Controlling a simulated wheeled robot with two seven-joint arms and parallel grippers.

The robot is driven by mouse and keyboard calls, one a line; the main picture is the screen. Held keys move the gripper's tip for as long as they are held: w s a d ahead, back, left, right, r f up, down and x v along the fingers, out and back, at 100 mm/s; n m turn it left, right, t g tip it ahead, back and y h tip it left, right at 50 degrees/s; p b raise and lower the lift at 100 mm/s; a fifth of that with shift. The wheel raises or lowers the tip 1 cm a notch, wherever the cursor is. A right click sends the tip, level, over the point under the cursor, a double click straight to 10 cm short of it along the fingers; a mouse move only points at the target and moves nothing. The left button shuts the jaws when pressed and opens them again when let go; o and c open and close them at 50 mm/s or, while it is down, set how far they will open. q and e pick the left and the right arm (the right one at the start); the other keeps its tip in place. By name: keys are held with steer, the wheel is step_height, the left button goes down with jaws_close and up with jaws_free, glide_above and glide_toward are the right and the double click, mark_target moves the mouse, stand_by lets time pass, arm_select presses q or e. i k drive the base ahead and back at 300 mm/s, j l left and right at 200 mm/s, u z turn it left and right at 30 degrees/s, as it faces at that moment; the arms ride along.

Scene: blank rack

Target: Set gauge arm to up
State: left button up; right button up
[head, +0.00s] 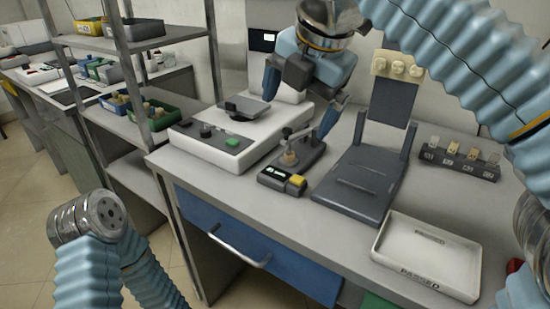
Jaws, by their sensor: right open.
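The gauge is a small dark device (284,180) with a display and a yellow button, standing on the bench in the middle of the head view.
A white machine (215,150) with a green button stands left of the gauge. A dark fixture (358,185) stands to the right, with a white tray (428,252) in front and a row of small blocks (458,158) beyond. Shelves with bins (165,120) stand left.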

mark_target(298, 136)
steer(key=k, duration=1)
